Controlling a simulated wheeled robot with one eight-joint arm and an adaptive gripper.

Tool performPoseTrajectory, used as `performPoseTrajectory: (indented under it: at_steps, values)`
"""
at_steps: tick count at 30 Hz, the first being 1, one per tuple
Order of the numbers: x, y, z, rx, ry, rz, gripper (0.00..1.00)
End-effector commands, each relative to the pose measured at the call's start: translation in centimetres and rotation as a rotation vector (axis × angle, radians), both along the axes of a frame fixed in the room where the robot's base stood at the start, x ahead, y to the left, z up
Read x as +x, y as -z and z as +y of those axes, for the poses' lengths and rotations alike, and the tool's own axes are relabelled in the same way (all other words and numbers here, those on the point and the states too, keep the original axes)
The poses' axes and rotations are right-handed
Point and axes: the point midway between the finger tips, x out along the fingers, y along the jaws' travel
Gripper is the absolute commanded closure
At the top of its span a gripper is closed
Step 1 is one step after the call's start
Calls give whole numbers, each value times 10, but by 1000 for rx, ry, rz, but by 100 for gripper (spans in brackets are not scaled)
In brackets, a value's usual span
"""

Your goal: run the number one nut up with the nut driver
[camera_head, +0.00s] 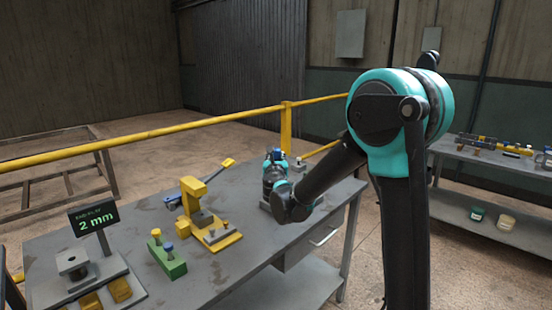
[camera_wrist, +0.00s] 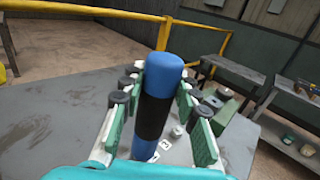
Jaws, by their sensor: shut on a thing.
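My gripper (camera_head: 275,172) is at the far end of the workbench, over its back right part. In the wrist view my gripper (camera_wrist: 160,100) is shut on the nut driver (camera_wrist: 163,75), whose handle is blue with a black band. The handle stands about upright between the green finger pads. The driver's blue top (camera_head: 278,154) also shows in the head view. Below the driver, small number tags (camera_wrist: 165,145) and a small grey part (camera_wrist: 177,131) show. The driver's lower end is hidden, so I cannot tell whether it touches a nut.
The workbench (camera_head: 225,275) also holds a yellow press (camera_head: 192,190), a green block (camera_head: 166,262) with two knobs, and a display (camera_head: 94,220) reading 2 mm. A yellow rail (camera_head: 150,134) runs behind. Another bench (camera_head: 450,150) stands at the right.

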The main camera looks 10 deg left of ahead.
Motion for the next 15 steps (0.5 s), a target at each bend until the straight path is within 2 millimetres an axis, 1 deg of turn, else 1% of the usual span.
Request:
performPoseTrajectory:
  at_steps: [15]
  values:
    - [0, -29, 0, -1, 0, 0, 100]
